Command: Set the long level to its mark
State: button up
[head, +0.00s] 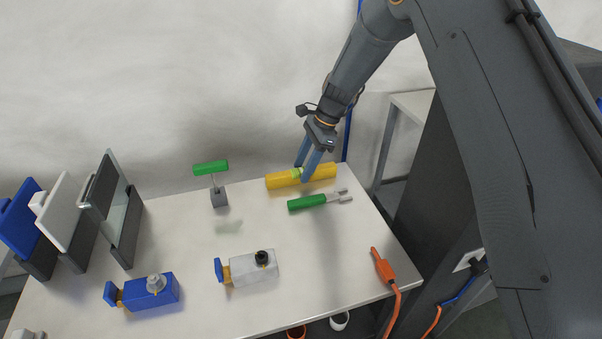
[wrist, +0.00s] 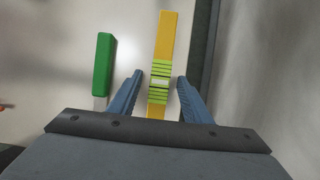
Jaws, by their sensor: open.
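The long level (head: 321,173) is a yellow bar lying at the back right of the white table. In the wrist view it (wrist: 167,35) runs lengthwise up the picture, with a green striped band around its middle. My gripper (head: 303,174) is open, pointing down over the level near that band. In the wrist view my gripper's fingertips (wrist: 160,77) appear on either side of the band, with gaps showing. I cannot tell how far down they reach beside the bar. I cannot pick out the level's mark in either view.
A green-handled tool (head: 307,202) lies close in front of the level, left of it in the wrist view (wrist: 103,65). A green-topped stand (head: 219,197), blue device (head: 152,291), white device (head: 251,269) and orange plug (head: 384,267) are on the table. Upright panels stand at left.

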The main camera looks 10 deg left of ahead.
jog(key=shift+x, duration=0.85)
jog(key=shift+c, duration=0.3)
grip_shut()
jog(key=shift+r, duration=0.1)
